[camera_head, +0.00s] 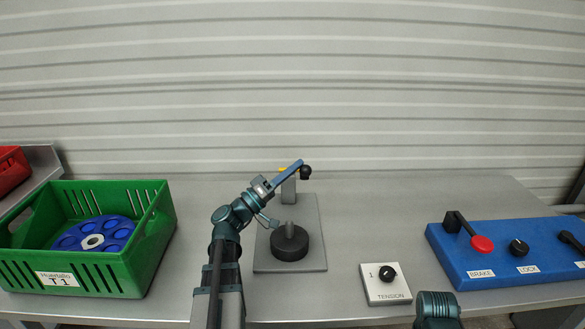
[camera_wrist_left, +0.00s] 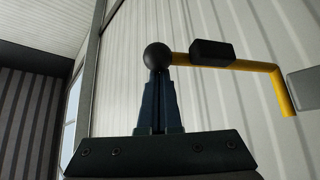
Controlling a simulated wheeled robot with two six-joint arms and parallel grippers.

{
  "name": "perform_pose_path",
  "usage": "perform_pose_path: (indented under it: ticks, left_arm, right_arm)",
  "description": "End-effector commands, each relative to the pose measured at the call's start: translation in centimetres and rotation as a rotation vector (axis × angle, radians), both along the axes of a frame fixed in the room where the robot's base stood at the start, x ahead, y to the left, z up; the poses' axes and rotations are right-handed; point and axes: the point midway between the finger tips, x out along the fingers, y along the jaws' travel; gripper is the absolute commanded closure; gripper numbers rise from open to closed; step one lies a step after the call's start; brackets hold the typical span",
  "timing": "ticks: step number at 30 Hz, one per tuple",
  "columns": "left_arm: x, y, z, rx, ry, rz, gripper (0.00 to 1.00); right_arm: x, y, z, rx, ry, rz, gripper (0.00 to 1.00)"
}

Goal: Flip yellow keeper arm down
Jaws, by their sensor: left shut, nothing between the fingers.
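The yellow keeper arm (camera_wrist_left: 250,65) runs across the wrist view, with a black ball knob (camera_wrist_left: 157,57) on its left end and a black block (camera_wrist_left: 211,52) on its bar. Its right end bends towards a grey block (camera_wrist_left: 303,89). In the head view only a bit of yellow (camera_head: 282,170) shows behind my left gripper (camera_head: 299,164), with the ball knob (camera_head: 306,172) beside the fingertips. The left gripper is shut and empty; it also shows in the wrist view (camera_wrist_left: 158,76), its tips at the knob. Whether they touch it is unclear. My right gripper is out of view.
A grey baseplate (camera_head: 315,262) carries a post (camera_head: 289,193) and a black round hub (camera_head: 290,244). A green crate (camera_head: 120,268) with a blue spool (camera_head: 70,238) stands left. The TENSION box (camera_head: 385,284) and blue control panel (camera_head: 500,265) are right.

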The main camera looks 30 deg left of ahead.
Motion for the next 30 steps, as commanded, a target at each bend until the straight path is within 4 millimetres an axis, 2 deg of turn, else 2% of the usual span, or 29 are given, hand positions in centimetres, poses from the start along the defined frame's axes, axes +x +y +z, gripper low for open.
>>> perform_pose_path:
  ticks: [1,12,19,30]
  left_arm:
    - [-0.3,-0.2,-0.7,0.001,0.000,-0.001,1.00]
    - [-1.5,-0.9,-3.7,0.000,0.001,-0.001,1.00]
    - [-1.8,-1.1,-4.4,0.000,0.001,-0.001,1.00]
    - [-1.8,-1.1,-4.5,0.000,0.001,-0.001,1.00]
  right_arm:
    - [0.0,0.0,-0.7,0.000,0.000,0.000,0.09]
    - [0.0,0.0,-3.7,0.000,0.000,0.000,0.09]
    - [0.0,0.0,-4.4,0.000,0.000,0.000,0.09]
    - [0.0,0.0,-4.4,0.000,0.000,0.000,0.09]
